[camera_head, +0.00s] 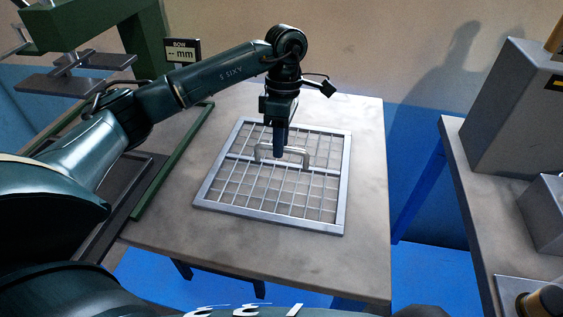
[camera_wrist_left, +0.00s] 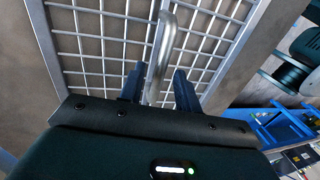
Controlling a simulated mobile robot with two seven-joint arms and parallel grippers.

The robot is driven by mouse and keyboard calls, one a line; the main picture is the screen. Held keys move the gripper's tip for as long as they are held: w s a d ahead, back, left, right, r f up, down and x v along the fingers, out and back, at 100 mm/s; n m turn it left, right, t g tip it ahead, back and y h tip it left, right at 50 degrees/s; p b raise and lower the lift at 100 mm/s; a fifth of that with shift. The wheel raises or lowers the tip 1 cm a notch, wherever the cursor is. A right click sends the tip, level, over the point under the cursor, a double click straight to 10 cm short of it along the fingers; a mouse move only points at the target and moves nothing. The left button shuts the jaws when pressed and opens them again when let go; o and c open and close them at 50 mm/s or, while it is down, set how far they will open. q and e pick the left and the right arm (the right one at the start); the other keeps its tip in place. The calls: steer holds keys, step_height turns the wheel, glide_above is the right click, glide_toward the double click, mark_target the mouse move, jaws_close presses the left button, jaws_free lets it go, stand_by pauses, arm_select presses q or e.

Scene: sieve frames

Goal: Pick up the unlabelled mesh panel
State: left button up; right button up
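The mesh panel (camera_head: 300,212) is a square silver frame with a wire grid and a middle bar. It lies flat on a grey table (camera_head: 365,240), and I see no label on it. A raised metal handle (camera_head: 297,155) stands at its middle bar. My left gripper (camera_head: 279,152) points down at the handle. In the left wrist view the handle (camera_wrist_left: 160,60) passes between the two blue fingers of my left gripper (camera_wrist_left: 159,75). The fingers are apart, with a narrow gap on each side of the handle. My right gripper is not in view.
A green-framed machine (camera_head: 150,45) with a small sign (camera_head: 182,51) reading "mm" stands at the left. A second table (camera_head: 468,200) at the right carries grey metal boxes (camera_head: 510,110). A wall (camera_head: 380,50) is behind.

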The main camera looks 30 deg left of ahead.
arm_select(q)
steer(key=shift+s+d+f, duration=0.1)
steer(key=shift+s+f, duration=0.05)
steer(key=shift+f, duration=0.45)
steer(key=shift+s+f, duration=0.1)
steer(key=shift+f, duration=0.45)
jaws_close()
steer(key=shift+r, duration=0.15)
